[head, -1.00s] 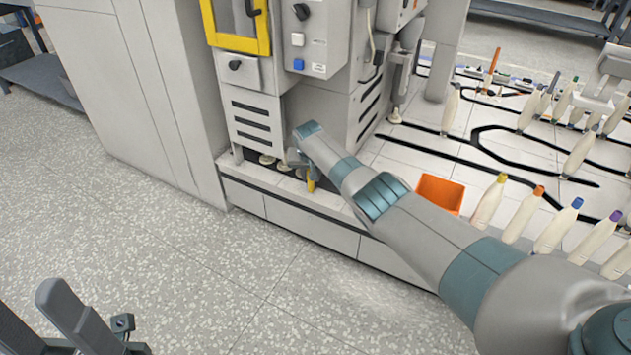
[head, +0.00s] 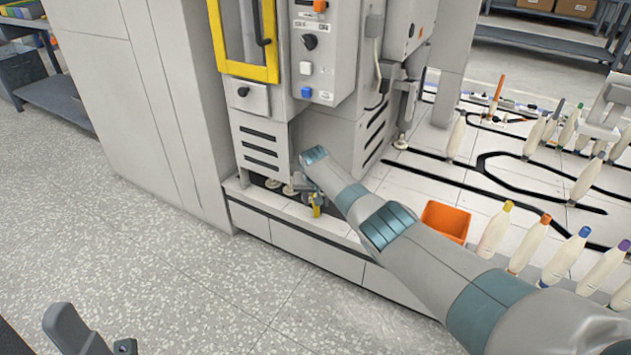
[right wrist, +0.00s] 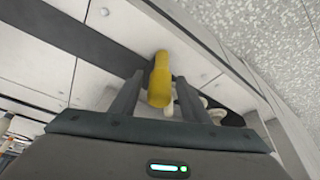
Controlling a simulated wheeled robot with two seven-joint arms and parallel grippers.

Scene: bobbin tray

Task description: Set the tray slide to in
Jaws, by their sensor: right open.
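A yellow handle (head: 317,205) shows low at the front edge of the machine in the head view, probably the tray slide's handle. It is also clear in the right wrist view (right wrist: 160,82). My right gripper (right wrist: 158,98) is open, with one finger on each side of the yellow handle. In the head view my right gripper (head: 309,192) is small and partly hidden by my arm. My left gripper (head: 72,335) is at the bottom left, away from the machine and cut off by the frame. The tray itself cannot be made out.
The grey machine has a yellow-framed door (head: 246,72) and a control box (head: 315,55) above my right gripper. An orange bin (head: 446,220) and several bobbins with coloured tips stand on the white tabletop (head: 420,170) at the right. The speckled floor in front is clear.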

